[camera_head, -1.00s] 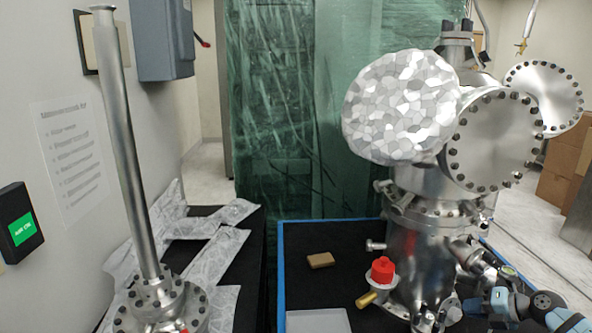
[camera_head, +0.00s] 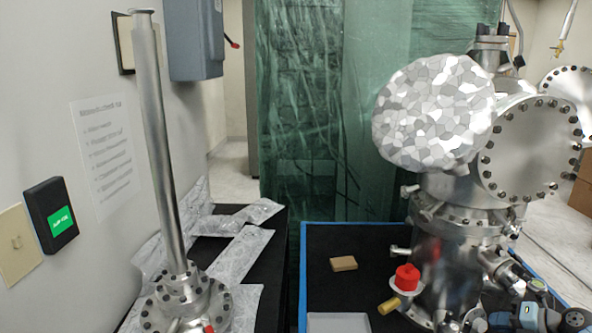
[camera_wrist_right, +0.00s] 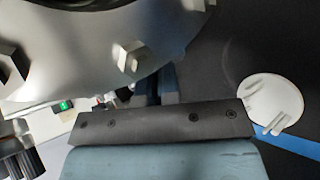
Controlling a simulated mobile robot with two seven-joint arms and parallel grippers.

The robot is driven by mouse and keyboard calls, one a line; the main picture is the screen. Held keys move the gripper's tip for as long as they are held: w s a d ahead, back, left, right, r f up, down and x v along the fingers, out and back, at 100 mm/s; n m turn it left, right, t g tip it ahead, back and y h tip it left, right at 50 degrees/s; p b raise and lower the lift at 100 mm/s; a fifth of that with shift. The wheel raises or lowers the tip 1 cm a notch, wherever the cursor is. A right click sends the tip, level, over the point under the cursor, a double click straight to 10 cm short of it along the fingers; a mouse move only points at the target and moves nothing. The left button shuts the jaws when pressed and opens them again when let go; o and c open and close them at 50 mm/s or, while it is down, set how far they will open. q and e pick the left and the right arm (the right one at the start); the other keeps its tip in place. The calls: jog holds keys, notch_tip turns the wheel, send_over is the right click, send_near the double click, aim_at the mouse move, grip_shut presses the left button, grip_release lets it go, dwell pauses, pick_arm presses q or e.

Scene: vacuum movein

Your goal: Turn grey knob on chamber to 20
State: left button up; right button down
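The steel chamber (camera_head: 445,265) stands at the right of the head view, with a large foil-covered round part (camera_head: 436,112) and a bolted flange (camera_head: 532,150) on top. I cannot make out a grey knob with a scale. My right gripper (camera_head: 508,320) is at the lower right edge, close beside the chamber's base and partly cut off. In the right wrist view, the fingers of my right gripper (camera_wrist_right: 166,85) are below a bolted steel flange (camera_wrist_right: 105,50); their opening is unclear. My left gripper is out of view.
A tall steel tube (camera_head: 160,150) stands at left. A white disc (camera_wrist_right: 270,103) lies right of the gripper in the wrist view.

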jog(key=shift+s+f+p, duration=0.15)
jog(key=shift+s+p, duration=0.15)
jog(key=s+p, duration=0.1)
jog(key=s+d+r+p, duration=0.1)
jog(key=s, duration=0.1)
jog(key=s+r+p, duration=0.1)
jog(key=p, duration=0.1)
jog(key=shift+s+d, duration=0.2)
jog(key=shift+s, duration=0.2)
